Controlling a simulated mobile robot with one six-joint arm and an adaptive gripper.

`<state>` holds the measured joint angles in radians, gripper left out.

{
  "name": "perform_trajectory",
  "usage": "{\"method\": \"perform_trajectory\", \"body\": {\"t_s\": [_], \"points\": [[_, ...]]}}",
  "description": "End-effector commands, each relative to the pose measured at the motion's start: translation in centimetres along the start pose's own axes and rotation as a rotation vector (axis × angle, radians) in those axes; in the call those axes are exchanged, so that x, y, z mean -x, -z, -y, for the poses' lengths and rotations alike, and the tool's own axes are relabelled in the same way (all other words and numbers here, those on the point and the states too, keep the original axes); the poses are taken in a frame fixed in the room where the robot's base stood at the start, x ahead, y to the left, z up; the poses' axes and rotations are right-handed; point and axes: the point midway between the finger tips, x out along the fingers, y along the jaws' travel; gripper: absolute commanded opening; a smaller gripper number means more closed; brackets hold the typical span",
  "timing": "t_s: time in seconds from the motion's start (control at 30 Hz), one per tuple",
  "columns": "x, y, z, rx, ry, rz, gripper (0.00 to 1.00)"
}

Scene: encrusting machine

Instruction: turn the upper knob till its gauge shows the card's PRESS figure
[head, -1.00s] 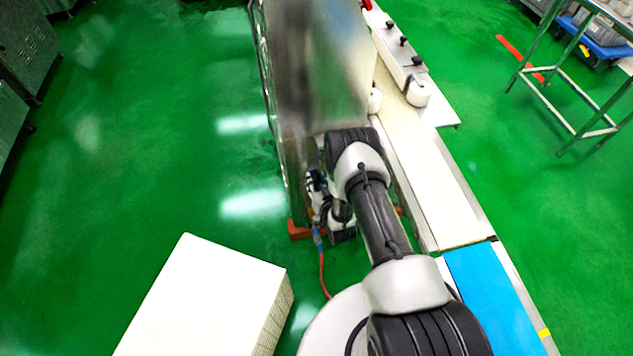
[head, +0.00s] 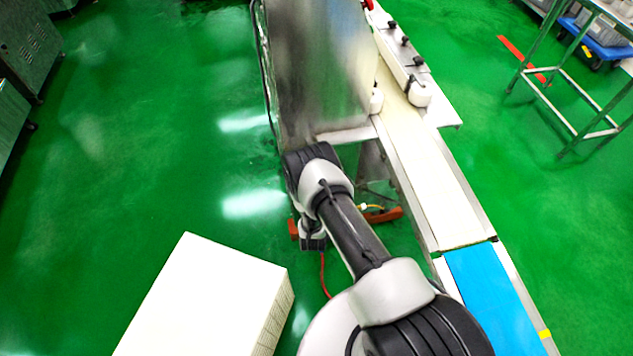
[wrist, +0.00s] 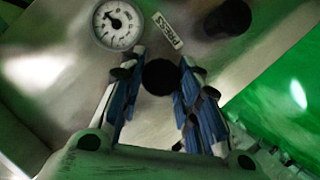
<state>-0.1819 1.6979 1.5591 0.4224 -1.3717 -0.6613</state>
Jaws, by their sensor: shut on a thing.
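A black round knob (wrist: 160,77) shows between the fingers of my gripper (wrist: 163,72) in the wrist view, and the gripper is shut on it. A white round gauge (wrist: 118,25) is on the metal panel, up and left of the knob. Its dark needle points to the upper left; its figures are too small to read. A tilted white label reading PRESS (wrist: 168,30) is right of the gauge. I see no figure on it. In the head view the gripper is hidden behind my arm and the steel machine (head: 318,70).
A second dark knob or cylinder (wrist: 227,18) stands at the upper right of the panel. In the head view a conveyor (head: 430,190) runs along the machine's right side. A white box (head: 205,305) stands at the lower left.

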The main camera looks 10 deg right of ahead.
Motion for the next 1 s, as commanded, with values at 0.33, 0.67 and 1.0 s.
{"method": "perform_trajectory", "body": {"t_s": [0.33,0.67,1.0], "points": [[0.09,-0.24,0.37,0.306,-0.124,0.001,0.07],[0.05,-0.4,0.47,0.591,-0.242,0.002,0.07],[0.0,-0.44,0.5,0.818,-0.336,0.003,0.07]]}}
